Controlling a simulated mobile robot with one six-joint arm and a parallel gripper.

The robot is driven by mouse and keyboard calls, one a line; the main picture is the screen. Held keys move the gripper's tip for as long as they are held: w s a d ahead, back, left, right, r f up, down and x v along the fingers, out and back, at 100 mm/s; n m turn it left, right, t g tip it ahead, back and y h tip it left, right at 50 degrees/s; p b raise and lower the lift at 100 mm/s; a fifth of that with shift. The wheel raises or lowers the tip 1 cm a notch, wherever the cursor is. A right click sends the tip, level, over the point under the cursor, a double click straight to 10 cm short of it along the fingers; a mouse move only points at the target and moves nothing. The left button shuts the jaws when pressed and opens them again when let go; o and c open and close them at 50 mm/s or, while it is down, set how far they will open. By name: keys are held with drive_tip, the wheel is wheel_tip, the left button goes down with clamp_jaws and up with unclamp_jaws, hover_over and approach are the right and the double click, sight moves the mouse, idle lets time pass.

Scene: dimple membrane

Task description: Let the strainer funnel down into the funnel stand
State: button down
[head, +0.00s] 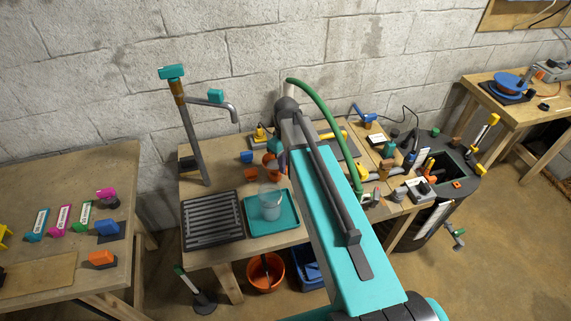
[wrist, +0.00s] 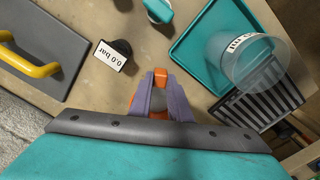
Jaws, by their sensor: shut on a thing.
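My gripper (wrist: 160,98) has purple fingers and is shut on an orange piece (wrist: 160,77), which I take to be the strainer funnel. Only parts of it show between and beside the fingers. In the head view the orange piece (head: 270,161) is at the back of the middle table, just left of my arm's end. My arm and fingers cover much of that spot. I cannot make out the funnel stand for certain, nor whether the funnel touches it.
A teal tray (wrist: 187,48) holds a clear labelled beaker (wrist: 237,62); a black slatted rack (wrist: 262,100) adjoins it. A gauge with a 0.0 bar card (wrist: 110,56) and a grey board with a yellow handle (wrist: 28,65) are left. A tall tap (head: 193,130) rises behind the rack.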

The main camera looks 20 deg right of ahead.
drive_tip(key=shift+f, duration=0.4)
idle(0.5)
drive_tip(key=c, duration=1.6)
unclamp_jaws()
drive_tip(key=shift+o, duration=0.2)
drive_tip(key=shift+r, duration=0.2)
wheel_tip(320, 180, up, 13)
drive_tip(key=b, duration=0.3)
drive_tip(key=shift+r+b, duration=0.2)
drive_tip(key=shift+b, duration=0.1)
drive_tip(key=shift+s, duration=0.1)
